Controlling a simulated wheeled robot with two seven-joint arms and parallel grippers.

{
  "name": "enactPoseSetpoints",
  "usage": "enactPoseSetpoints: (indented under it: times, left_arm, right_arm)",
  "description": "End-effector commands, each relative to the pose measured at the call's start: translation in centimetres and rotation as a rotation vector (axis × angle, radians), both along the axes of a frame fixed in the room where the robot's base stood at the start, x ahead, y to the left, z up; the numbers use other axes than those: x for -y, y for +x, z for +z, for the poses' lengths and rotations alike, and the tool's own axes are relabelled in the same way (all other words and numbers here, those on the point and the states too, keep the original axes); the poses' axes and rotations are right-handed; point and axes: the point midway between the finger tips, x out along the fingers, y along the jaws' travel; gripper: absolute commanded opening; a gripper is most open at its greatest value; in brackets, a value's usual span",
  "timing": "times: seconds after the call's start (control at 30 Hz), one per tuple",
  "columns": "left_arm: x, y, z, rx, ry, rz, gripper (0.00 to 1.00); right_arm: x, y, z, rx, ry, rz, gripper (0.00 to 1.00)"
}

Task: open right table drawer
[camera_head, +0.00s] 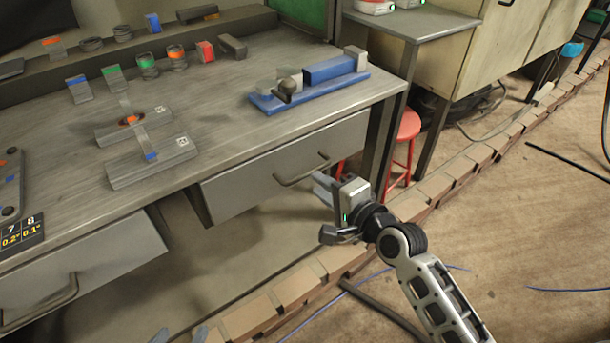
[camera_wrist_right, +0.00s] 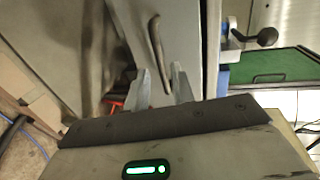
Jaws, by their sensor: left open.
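The right table drawer (camera_head: 250,178) is a grey metal front under the tabletop and looks shut. Its bar handle (camera_head: 302,174) is on the front; the handle also shows in the right wrist view (camera_wrist_right: 156,45). My right gripper (camera_head: 322,187) is just in front of the handle's right part. In the right wrist view its two fingers (camera_wrist_right: 162,78) are apart, with the handle's lower end seen between the tips; I cannot tell whether they touch it. My left gripper (camera_head: 180,335) shows only its two separated fingertips at the bottom edge, well away from the drawer.
The left drawer (camera_head: 85,267) has a similar handle. The workbench top (camera_head: 225,125) carries a blue vise-like tool (camera_head: 335,72), metal blocks and small parts. A red stool (camera_head: 408,128) stands right of the bench. A brick border (camera_head: 250,318) runs along the floor; floor at right is mostly clear.

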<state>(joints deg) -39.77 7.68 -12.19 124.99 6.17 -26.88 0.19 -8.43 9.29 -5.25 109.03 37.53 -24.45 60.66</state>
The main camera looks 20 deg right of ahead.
Motion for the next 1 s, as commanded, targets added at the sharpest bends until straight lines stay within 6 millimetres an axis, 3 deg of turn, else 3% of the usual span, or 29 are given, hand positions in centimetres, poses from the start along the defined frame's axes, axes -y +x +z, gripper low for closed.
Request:
enactPoseSetpoints:
  times: [0.1,0.3,0.73,0.83,1.0]
  left_arm:
    - [0.0,0.0,-0.3,0.001,-0.004,0.000,0.54]
    - [0.1,0.2,0.0,0.011,-0.009,0.001,0.54]
    - [0.1,0.0,-0.1,0.007,-0.008,0.001,0.54]
    - [0.1,0.0,-0.1,0.007,-0.008,0.001,0.54]
    - [0.1,0.0,-0.1,0.007,-0.008,0.001,0.54]
  right_arm:
    - [-0.9,2.4,-0.5,0.002,0.002,0.000,0.25]
    - [-1.7,4.9,-1.2,0.000,0.000,0.000,0.25]
    - [-2.1,5.7,-1.3,-0.001,-0.001,0.000,0.25]
    - [-2.1,5.7,-1.3,-0.001,-0.001,0.000,0.00]
    - [-2.1,5.7,-1.3,-0.001,-0.001,0.000,0.00]
